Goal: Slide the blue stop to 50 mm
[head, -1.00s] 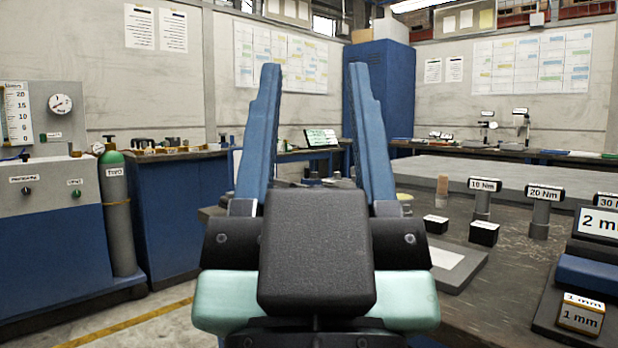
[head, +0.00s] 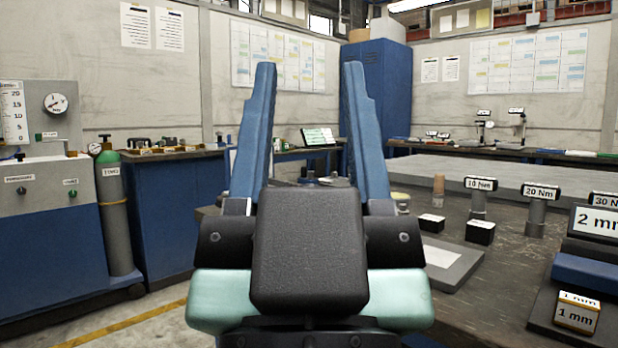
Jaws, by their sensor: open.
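My gripper (head: 308,85) fills the middle of the head view. Its two long blue fingers point up and away and stand wide apart, with nothing between them. I cannot make out a blue stop or a scale marked 50 mm in this view. A dark blue bar (head: 588,277) lies at the right edge below a sign reading 2 mm (head: 597,220), but I cannot tell what it is. My gripper is well to the left of it.
The workbench (head: 450,205) on the right holds torque posts labelled 10 Nm (head: 480,196) and 20 Nm (head: 538,205), black blocks (head: 480,232), a grey plate (head: 455,265) and a 1 mm block (head: 576,316). Floor shows at lower left.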

